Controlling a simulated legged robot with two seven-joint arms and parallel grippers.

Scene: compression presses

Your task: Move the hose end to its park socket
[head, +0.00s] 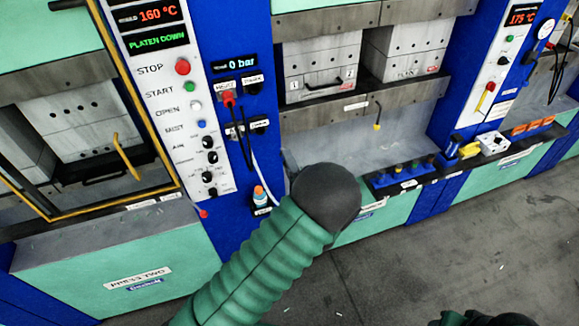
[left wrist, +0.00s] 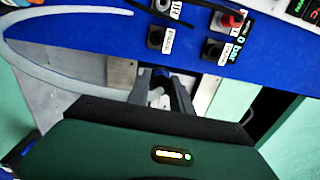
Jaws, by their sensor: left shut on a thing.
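My left gripper (left wrist: 160,92) shows in the left wrist view with its two grey fingers close together on a pale hose end (left wrist: 157,97). In the head view my dark wrist hides most of the grip. The pale grey hose (left wrist: 60,15) arcs across the top left of the left wrist view and back towards the fingers. Several sockets sit on the blue column: a red-capped one (head: 229,98) and black ones (head: 254,88), (head: 260,124). In the left wrist view black sockets (left wrist: 156,38), (left wrist: 213,49) face me, apart from the held end. Their small labels are hard to read, so I cannot tell which is the park socket.
A button panel (head: 165,100) stands left of the column. A small bottle (head: 262,196) is low on the column. A rack (head: 400,175) lines the right press's front ledge. A yellow-tipped lead (head: 377,125) hangs above it.

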